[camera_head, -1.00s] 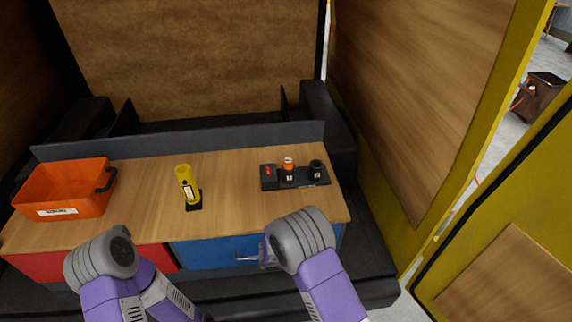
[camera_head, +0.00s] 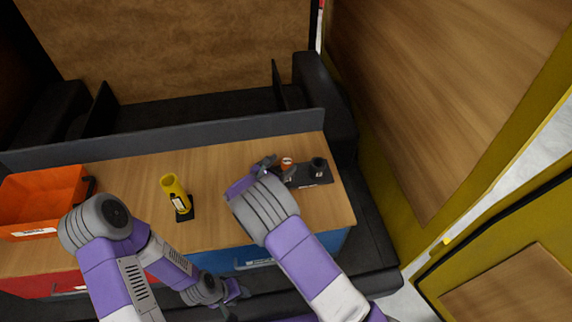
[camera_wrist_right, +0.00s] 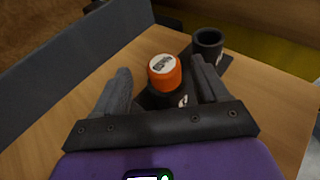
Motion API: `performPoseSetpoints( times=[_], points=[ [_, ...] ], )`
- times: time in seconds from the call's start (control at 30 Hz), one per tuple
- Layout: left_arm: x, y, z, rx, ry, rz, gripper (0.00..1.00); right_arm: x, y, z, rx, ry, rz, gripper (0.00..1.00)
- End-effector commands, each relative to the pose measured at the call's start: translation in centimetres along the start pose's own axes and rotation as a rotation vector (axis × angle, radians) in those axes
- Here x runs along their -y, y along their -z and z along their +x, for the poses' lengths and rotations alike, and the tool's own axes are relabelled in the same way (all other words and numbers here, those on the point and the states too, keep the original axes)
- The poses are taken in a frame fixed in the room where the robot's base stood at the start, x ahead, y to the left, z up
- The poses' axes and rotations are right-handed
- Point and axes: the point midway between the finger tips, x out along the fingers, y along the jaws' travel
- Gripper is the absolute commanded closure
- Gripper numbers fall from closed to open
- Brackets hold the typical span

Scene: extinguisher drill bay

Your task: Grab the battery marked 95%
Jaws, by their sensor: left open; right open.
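In the right wrist view, the battery (camera_wrist_right: 164,79) shows a pale top with dark marks that I cannot read clearly. My right gripper (camera_head: 279,166) is open, with its fingers on either side of the battery. In the right wrist view, gaps show between battery and fingers (camera_wrist_right: 161,88). My left gripper (camera_head: 236,291) is open and empty, low in front of the bench's blue drawer.
A black cup-shaped socket (camera_head: 318,166) stands just right of the battery; it also shows in the right wrist view (camera_wrist_right: 208,42). A yellow flashlight-like device (camera_head: 174,192) stands on a black base at mid-bench. An orange bin (camera_head: 42,200) sits at left.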

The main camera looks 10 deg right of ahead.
Motion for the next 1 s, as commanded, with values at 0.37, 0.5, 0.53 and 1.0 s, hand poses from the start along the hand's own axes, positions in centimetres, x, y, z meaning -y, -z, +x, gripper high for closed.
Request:
performPoseSetpoints(
  times=[0.37,0.5,0.53,1.0],
  points=[
    [-0.4,0.0,-1.0,-0.001,0.000,0.000,0.57,0.3,-0.1,5.1,-0.001,0.001,0.001,0.27],
    [-0.4,0.0,-1.0,-0.001,0.000,0.000,0.57,0.3,0.0,5.5,-0.001,0.000,0.001,0.27],
    [-0.4,0.0,-1.0,-0.001,0.000,0.000,0.57,0.3,0.0,5.4,-0.001,0.000,0.001,0.27],
    [-0.4,0.0,-1.0,-0.001,0.000,0.000,0.57,0.3,0.0,5.4,-0.002,0.000,0.001,0.82]
  ],
)
